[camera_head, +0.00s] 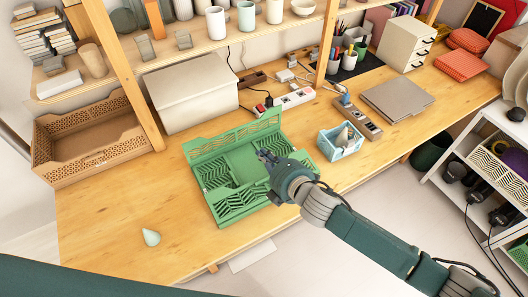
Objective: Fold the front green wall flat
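The green folding crate (199,152) sits on the wooden table near the middle of the view. Its back wall stands raised at the far side. Slatted green panels lie low inside it, and its front part (240,203) is at the near side, looking low; I cannot tell its exact angle. My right gripper (266,157) is over the right half of the crate, and its wrist hides part of the right side. Its fingers are too small to tell whether they are open or touching a panel. My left gripper is not in view.
A light blue basket (341,143) stands just right of the crate. A white box (190,92) and a tan crate (95,150) are behind and left. A pale cone (151,237) lies on the mostly clear front left of the table (110,220). Shelf posts rise behind.

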